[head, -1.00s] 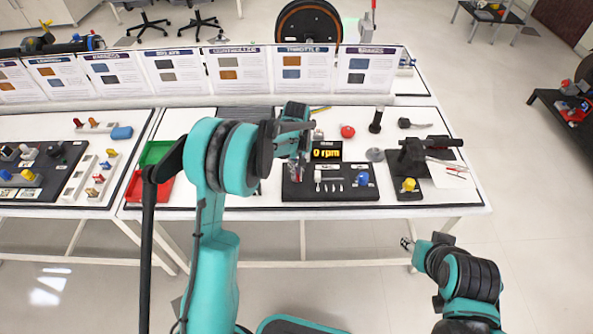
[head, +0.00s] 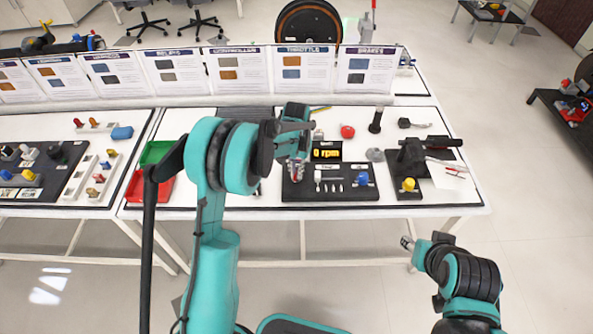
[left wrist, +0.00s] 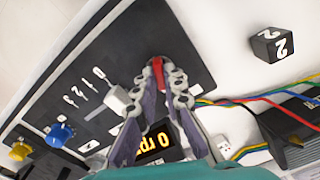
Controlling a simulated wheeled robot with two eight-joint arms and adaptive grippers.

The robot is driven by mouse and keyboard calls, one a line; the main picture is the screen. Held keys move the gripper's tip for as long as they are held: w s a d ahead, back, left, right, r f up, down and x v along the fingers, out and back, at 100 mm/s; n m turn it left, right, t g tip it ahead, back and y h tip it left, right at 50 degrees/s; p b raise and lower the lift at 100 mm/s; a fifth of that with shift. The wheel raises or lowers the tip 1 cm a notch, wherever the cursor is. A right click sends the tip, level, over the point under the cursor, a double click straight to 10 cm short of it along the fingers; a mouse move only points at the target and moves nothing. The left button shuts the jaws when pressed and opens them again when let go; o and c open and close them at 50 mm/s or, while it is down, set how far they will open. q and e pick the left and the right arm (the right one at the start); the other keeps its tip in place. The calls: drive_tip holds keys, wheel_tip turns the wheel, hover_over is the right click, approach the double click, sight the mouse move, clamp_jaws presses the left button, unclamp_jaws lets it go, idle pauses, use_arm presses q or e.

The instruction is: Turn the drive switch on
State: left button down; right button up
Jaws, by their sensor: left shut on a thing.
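The black control panel (head: 345,193) lies on the white table, with a display (head: 326,151) reading 0 rpm. My left gripper (head: 297,172) is over the panel's left end in the head view. In the left wrist view, my left gripper (left wrist: 158,68) is shut on a red switch lever (left wrist: 158,74), mostly hidden between the fingers. Its base and any marking are covered, so its position cannot be read. My right gripper (head: 407,243) hangs in front of the table, away from the panel, too small to tell its opening.
Beside the held lever is a white selector handle (left wrist: 117,98) with numbers. A blue knob (left wrist: 58,134) and a yellow knob (left wrist: 20,150) lie farther off. A dark numbered cube (left wrist: 272,45) and coloured wires (left wrist: 285,108) are on the other side.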

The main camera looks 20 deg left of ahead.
use_arm(q)
drive_tip(key=shift+m, duration=0.7)
drive_tip(key=c, duration=1.6)
unclamp_jaws()
wheel_tip(320, 180, up, 12)
